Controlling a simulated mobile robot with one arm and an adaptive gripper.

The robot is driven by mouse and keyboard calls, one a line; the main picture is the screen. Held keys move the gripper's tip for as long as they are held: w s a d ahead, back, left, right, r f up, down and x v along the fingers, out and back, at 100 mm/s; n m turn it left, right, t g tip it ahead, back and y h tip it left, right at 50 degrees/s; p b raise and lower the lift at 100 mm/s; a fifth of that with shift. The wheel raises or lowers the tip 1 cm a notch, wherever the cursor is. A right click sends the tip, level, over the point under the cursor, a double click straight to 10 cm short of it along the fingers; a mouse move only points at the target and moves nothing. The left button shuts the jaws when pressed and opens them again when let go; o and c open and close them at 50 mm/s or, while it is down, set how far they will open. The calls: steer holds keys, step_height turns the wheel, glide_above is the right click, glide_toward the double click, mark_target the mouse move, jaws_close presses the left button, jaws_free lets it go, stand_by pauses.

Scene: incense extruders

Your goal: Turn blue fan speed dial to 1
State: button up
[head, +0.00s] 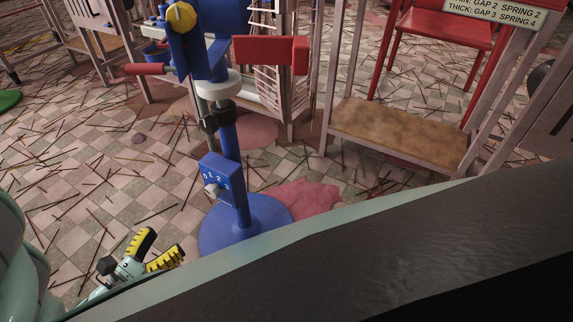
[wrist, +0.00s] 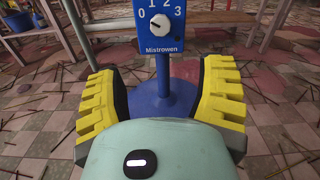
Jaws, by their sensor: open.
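The blue fan (head: 228,135) stands on a round blue base. Its small blue control box (head: 222,178) carries a white speed dial (head: 212,190) with the numbers 0 to 3. In the wrist view the dial (wrist: 160,24) is near the top edge, with the numbers in an arc over it. A short dark mark shows on the dial's left side; I cannot tell for sure which number it points to. My gripper (head: 154,252) has yellow ribbed fingers. It is open and empty, below and in front of the dial, not touching it. The fingers (wrist: 160,95) flank the fan's post and base.
A pinkish table with a brown lower shelf (head: 395,133) stands to the right, with a red chair (head: 435,38) behind. A red patch (head: 303,200) lies beside the fan base. Thin sticks litter the checkered floor (head: 110,190), which is otherwise open at left.

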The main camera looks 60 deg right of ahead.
mark_target(210, 193)
steer(key=d, duration=0.4)
steer(key=d+b, duration=0.1)
steer(key=d, duration=0.4)
steer(key=w+d+b, duration=0.1)
steer(key=d, duration=0.4)
steer(key=shift+d, duration=0.15)
steer(key=shift+w+d, duration=0.1)
steer(key=shift+d, duration=0.65)
steer(key=shift+o, duration=0.4)
steer(key=shift+r, duration=0.1)
steer(key=c, duration=1.3)
steer(key=shift+m+b, duration=0.4)
steer(key=shift+m, duration=0.2)
jaws_close()
steer(key=shift+m+b, duration=0.3)
steer(key=shift+m, duration=0.7)
steer(key=shift+r+m+b, duration=0.15)
steer(key=shift+m+b, duration=0.65)
steer(key=shift+m, duration=1.5)
